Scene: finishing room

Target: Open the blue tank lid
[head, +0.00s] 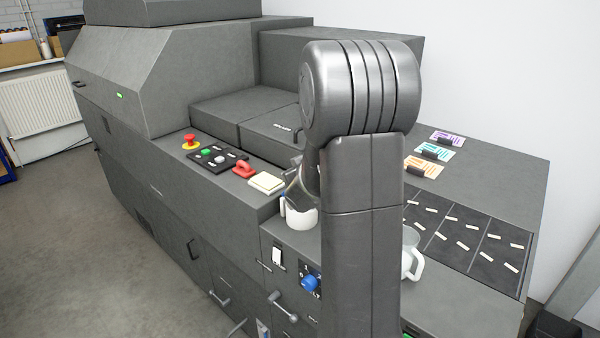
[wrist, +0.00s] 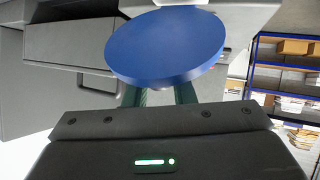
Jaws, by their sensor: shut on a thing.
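The blue tank lid (wrist: 165,46) shows in the wrist view as a round, flat blue disc with a smooth rim, tilted in the picture. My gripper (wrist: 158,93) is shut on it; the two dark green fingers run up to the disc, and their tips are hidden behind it. The exact grip point is hidden too. In the head view my arm covers my gripper and the lid. The tank opening is not visible in either view, so I cannot tell how far the lid is from it.
A large grey machine carries a control panel (head: 216,154) with a red stop button (head: 190,142). A blue knob (head: 310,283) is on its front. Floor is clear at left.

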